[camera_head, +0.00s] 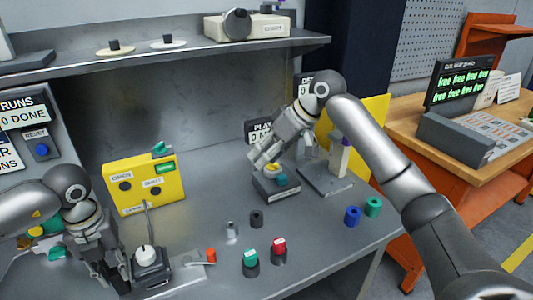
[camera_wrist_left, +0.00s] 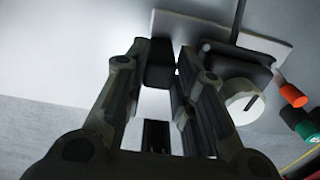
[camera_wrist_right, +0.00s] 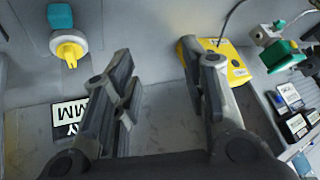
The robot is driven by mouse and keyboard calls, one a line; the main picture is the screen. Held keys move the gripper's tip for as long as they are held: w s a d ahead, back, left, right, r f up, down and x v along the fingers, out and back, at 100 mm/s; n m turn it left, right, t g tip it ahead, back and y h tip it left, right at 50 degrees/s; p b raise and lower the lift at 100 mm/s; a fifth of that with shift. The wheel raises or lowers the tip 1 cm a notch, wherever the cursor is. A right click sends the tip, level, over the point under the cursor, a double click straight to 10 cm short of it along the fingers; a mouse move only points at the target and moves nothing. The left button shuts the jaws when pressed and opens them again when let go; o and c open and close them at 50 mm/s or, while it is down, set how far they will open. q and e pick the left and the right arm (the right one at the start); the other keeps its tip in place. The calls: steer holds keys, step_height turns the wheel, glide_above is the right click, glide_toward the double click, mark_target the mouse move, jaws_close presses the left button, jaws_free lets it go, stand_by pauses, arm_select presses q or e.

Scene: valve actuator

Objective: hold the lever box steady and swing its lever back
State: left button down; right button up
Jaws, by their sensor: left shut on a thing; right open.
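The lever box (camera_head: 150,268) is a dark box with a white knob and a thin upright lever (camera_head: 148,221), low on the left of the bench. In the left wrist view its white knob (camera_wrist_left: 243,100) and part of the lever (camera_wrist_left: 238,20) show at the right. My left gripper (camera_head: 118,275) is beside the box on its left. Its fingers (camera_wrist_left: 160,85) are shut on a dark block (camera_wrist_left: 159,68) at the pale base plate (camera_wrist_left: 195,27). My right gripper (camera_head: 262,160) is open and empty, well to the right of the lever and above the bench.
A yellow box (camera_head: 144,187) stands behind the lever box. A dark box with a teal and yellow knob (camera_head: 276,187) lies below my right gripper. Green (camera_head: 250,258) and red (camera_head: 279,245) capped pieces stand right of the lever box. The bench between them is mostly free.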

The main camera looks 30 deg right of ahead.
steer(key=shift+c, duration=0.4)
steer(key=shift+f, duration=0.1)
steer(key=shift+c, duration=1.2)
steer(key=shift+a+f+g, duration=0.3)
steer(key=shift+c, duration=1.1)
steer(key=a+f+n+g, duration=0.1)
steer(key=a+f+n, duration=0.1)
steer(key=s+a+f+n+g+y, duration=0.1)
steer(key=a+f+n+g, duration=0.1)
steer(key=a, duration=0.1)
steer(key=a+f+n+g+y, duration=0.1)
steer(key=a+f+g, duration=0.1)
steer(key=shift+s+a+n, duration=0.15)
steer(key=shift+s+n, duration=0.05)
steer(key=shift+n, duration=0.2)
jaws_close()
steer(key=g, duration=0.1)
glide_toward(198, 257)
steer(key=shift+n, duration=0.4)
steer(key=w+d+f, duration=0.1)
steer(key=w+f, duration=0.1)
steer(key=shift+w+d+f, duration=0.25)
steer(key=shift+d+f, duration=0.1)
steer(key=shift+d, duration=0.05)
steer(key=shift+s+a+f, duration=0.3)
steer(key=shift+s+a, duration=1.15)
steer(key=shift+s, duration=0.1)
